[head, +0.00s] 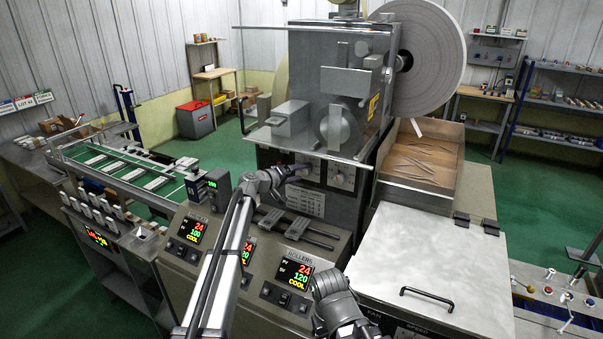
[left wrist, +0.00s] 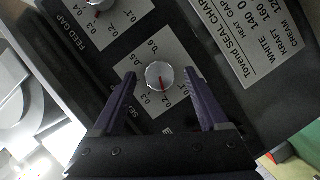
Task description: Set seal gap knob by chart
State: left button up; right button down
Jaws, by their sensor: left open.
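The seal gap knob (left wrist: 159,76) is a round silver dial with a red pointer line, on a pale scale plate in the left wrist view. Its red line points toward the lower edge of that view, near the 0.2 and 0.3 marks; the exact reading is unclear. My left gripper (left wrist: 158,88) is open, one finger on each side of the knob. In the head view my left gripper (head: 298,169) is at the machine's front panel and hides part of it. The seal chart (left wrist: 250,40) lists WHITE, KRAFT and CREAM; its gap column is partly cut off. My right gripper (head: 335,300) is low at centre, its fingers unclear.
Another knob, by the words FEED GAP (left wrist: 97,3), is close by at the top left of the wrist view. A tilted console with lit displays (head: 295,272) stands below my left arm. A pale lidded box (head: 425,255) stands at right, below the large paper roll (head: 425,55).

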pick_arm(q)
jog(key=p+v, duration=0.1)
jog(key=v, duration=0.6)
jog(key=shift+d, duration=0.1)
jog(key=s+d+f+m+g+y+b, duration=0.2)
jog(key=s+d+f+m+g+b, duration=0.3)
jog(key=s+f, duration=0.6)
jog(key=s+d+f+g+y+b, duration=0.1)
jog(key=s+d+f+g+b, duration=0.15)
jog(key=s+d+f, duration=0.8)
jog(key=s+a+f+g+y+b, duration=0.1)
jog(key=s+a+f+y, duration=0.1)
jog(key=s, duration=0.6)
jog(key=s+a+f+m+g+y+b, duration=0.1)
jog(key=s+a+f+y+b, duration=0.1)
jog(key=s+a, duration=0.4)
jog(key=s+a+f+m+g+y+b, duration=0.1)
jog(key=s+a+y, duration=0.4)
jog(key=s, duration=0.7)
notch_tip(320, 180, down, 3)
jog(key=shift+r+g, duration=0.1)
jog(key=shift+g, duration=0.45)
jog(key=shift+d, duration=0.1)
jog(key=shift+c, duration=0.4)
